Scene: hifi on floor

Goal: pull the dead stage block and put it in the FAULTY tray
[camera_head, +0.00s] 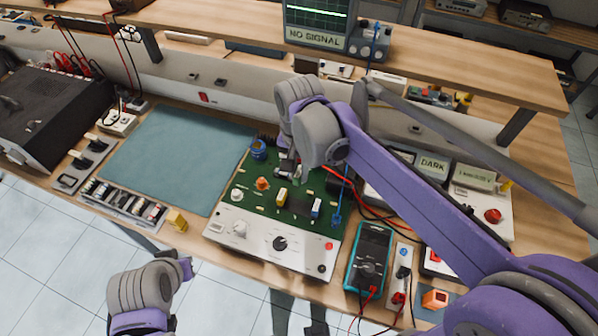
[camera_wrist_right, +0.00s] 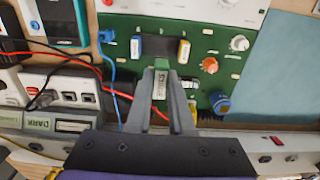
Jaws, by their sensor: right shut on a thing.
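My right gripper (camera_head: 290,172) is over the back of the green circuit board (camera_head: 258,208). In the right wrist view the right gripper (camera_wrist_right: 161,88) is shut on a small block (camera_wrist_right: 161,76) with a green top and a pale marked side. I cannot tell whether the block still sits in the board or is clear of it. On the board stand a yellow block (camera_head: 281,197), a blue-and-white block (camera_head: 316,207) and an orange part (camera_head: 262,183). My left gripper (camera_head: 186,268) is at the lower left, away from the board; its fingers are unclear. I can read no FAULTY label.
A teal mat (camera_head: 180,155) lies left of the board, with a compartment tray (camera_head: 122,206) in front. A multimeter (camera_head: 368,257) and an orange block (camera_head: 435,299) are at the right. A blue cable (camera_head: 337,207) and red leads run beside the board. A screen (camera_head: 318,22) reads NO SIGNAL.

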